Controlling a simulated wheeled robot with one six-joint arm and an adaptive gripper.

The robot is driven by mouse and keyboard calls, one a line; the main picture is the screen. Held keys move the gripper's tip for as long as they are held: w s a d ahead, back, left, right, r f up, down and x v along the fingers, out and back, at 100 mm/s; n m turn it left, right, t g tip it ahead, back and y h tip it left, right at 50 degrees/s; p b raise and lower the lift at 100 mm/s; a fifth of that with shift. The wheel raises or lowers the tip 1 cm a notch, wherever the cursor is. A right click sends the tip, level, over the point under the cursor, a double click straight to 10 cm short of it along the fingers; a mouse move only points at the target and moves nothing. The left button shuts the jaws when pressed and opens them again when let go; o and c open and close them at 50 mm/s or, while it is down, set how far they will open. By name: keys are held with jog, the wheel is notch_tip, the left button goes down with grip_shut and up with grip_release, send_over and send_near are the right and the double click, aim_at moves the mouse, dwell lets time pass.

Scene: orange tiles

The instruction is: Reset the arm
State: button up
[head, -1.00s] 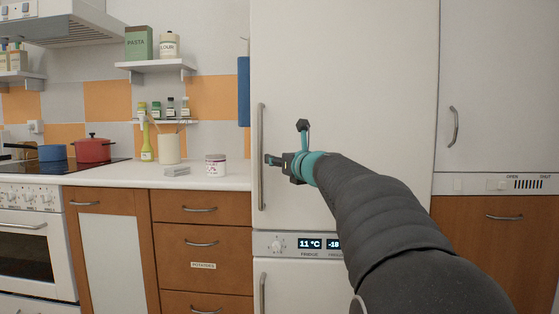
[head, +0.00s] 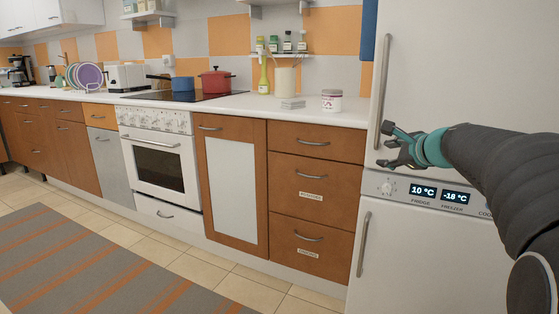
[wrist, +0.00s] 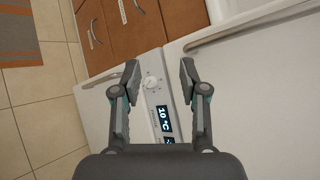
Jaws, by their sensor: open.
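My gripper (head: 392,147) is in front of the white fridge (head: 470,75), near the lower end of the upper door's handle (head: 382,95). Its fingers are apart with nothing between them. In the wrist view my gripper (wrist: 155,82) is also open and empty, with the fridge's control panel (wrist: 160,110) and its knob (wrist: 152,82) behind the fingers. I cannot tell whether any finger touches the fridge. My arm reaches in from the right edge of the head view. The fridge doors look shut.
Left of the fridge run wooden drawers (head: 312,170) and a white oven (head: 160,160). The counter (head: 240,103) holds a red pot (head: 215,82), a blue pan (head: 182,84), a jar (head: 331,100) and a toaster (head: 125,77). A striped rug (head: 90,265) lies on open tiled floor.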

jog(key=s+a+f+n+g, duration=0.3)
jog(key=s+a+f+n, duration=0.1)
jog(key=s+f+n, duration=0.3)
jog(key=s+a+f+n+g, duration=0.35)
jog(key=s+f+n, duration=0.2)
jog(key=s, duration=0.45)
jog(key=s+a+f+n+h, duration=0.1)
jog(key=s+a+f+n, duration=0.1)
jog(key=s, duration=0.8)
jog(key=s+a+f+n+g+h, duration=0.1)
jog(key=s+a+f+n+h, duration=0.1)
jog(key=s+f+n, duration=0.3)
jog(key=s+n, duration=0.2)
jog(key=s, duration=0.2)
jog(key=shift+s+a, duration=0.25)
jog(key=shift+s, duration=0.15)
jog(key=shift+f, duration=0.1)
